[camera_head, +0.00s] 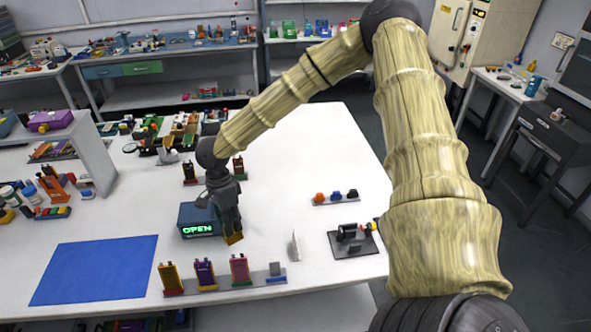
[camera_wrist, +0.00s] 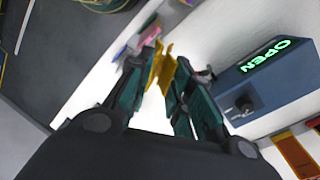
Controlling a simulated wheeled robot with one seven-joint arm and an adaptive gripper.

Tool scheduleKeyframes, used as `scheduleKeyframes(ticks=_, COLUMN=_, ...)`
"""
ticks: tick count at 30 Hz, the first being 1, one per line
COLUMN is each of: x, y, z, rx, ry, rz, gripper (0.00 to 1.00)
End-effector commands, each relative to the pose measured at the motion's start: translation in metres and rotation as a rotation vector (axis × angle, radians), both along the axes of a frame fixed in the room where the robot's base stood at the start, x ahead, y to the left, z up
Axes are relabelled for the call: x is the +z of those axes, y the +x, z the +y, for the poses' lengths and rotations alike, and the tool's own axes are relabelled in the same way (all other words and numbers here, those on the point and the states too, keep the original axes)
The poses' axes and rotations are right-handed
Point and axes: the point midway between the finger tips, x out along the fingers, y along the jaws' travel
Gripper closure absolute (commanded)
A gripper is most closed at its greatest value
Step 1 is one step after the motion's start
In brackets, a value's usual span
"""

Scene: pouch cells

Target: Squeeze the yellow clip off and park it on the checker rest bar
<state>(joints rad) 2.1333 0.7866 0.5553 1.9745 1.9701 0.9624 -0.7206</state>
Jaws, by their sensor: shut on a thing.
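My gripper (camera_head: 231,236) is shut on the yellow clip (camera_head: 235,239) and holds it just right of the checker. In the wrist view, the yellow clip (camera_wrist: 163,66) sits between the two dark green fingers of my gripper (camera_wrist: 166,64). The checker (camera_head: 197,218) is a dark blue box with a green OPEN readout. Its face (camera_wrist: 258,82) also shows in the wrist view, with a dark knob, right of my fingers. I cannot make out its rest bar clearly. A grey front rack (camera_head: 220,286) bears yellow, purple and pink pouch cells (camera_head: 205,274).
A blue mat (camera_head: 95,270) lies at the left. A thin upright plate (camera_head: 295,247), a dark fixture (camera_head: 354,241) and a small rack with orange and blue pieces (camera_head: 336,197) stand to the right. The white table (camera_head: 300,150) is clear behind them.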

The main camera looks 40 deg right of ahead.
Motion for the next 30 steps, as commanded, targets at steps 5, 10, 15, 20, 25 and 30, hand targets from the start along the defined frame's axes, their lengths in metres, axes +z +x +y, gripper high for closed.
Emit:
scheduleKeyframes(ticks=5, x=0.003, y=-0.013, z=-0.025, rx=0.139, ry=0.006, rz=-0.025, gripper=0.98)
scheduleKeyframes(ticks=10, x=0.001, y=-0.024, z=-0.047, rx=0.266, ry=0.011, rz=-0.052, gripper=0.98)
scheduleKeyframes(ticks=15, x=-0.004, y=-0.034, z=-0.069, rx=0.395, ry=0.016, rz=-0.078, gripper=0.98)
scheduleKeyframes(ticks=20, x=-0.005, y=-0.043, z=-0.088, rx=0.508, ry=0.02, rz=-0.1, gripper=0.98)
scheduleKeyframes(ticks=25, x=-0.006, y=-0.053, z=-0.108, rx=0.623, ry=0.024, rz=-0.123, gripper=0.98)
scheduleKeyframes(ticks=30, x=-0.007, y=-0.062, z=-0.126, rx=0.734, ry=0.029, rz=-0.145, gripper=0.98)
